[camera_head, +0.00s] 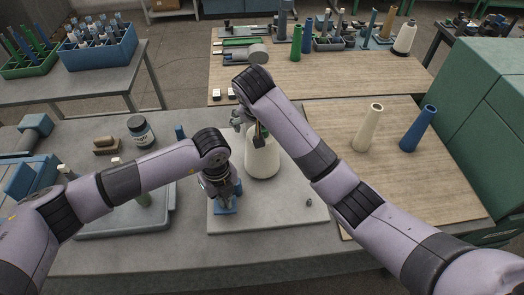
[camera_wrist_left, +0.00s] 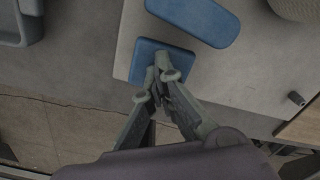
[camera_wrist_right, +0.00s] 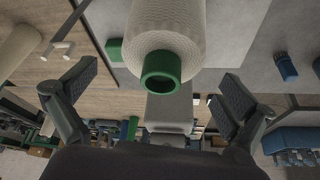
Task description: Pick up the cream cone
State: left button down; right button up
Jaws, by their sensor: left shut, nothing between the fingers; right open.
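A wound cream cone (camera_head: 262,162) stands upright on the light grey board, partly hidden by my right gripper (camera_head: 248,128). In the right wrist view the cream cone (camera_wrist_right: 165,25) shows its green tube end toward the camera. My right gripper (camera_wrist_right: 155,88) is open, its fingers on either side of the tube end, with visible gaps. A bare cream cone tube (camera_head: 369,128) stands on the wooden board to the right. My left gripper (camera_head: 225,200) is shut and empty above a small blue block (camera_wrist_left: 158,65) at the grey board's left.
A blue cone tube (camera_head: 417,130) stands right of the bare cream one. A dark jar (camera_head: 140,131) and a grey tray (camera_head: 105,222) are at left. Green machine housing (camera_head: 490,100) bounds the right. The grey board's right front is mostly clear.

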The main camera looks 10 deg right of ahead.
jog(key=x, duration=0.4)
jog(key=shift+w+f, duration=0.25)
jog(key=shift+r, duration=0.1)
jog(key=c, duration=1.4)
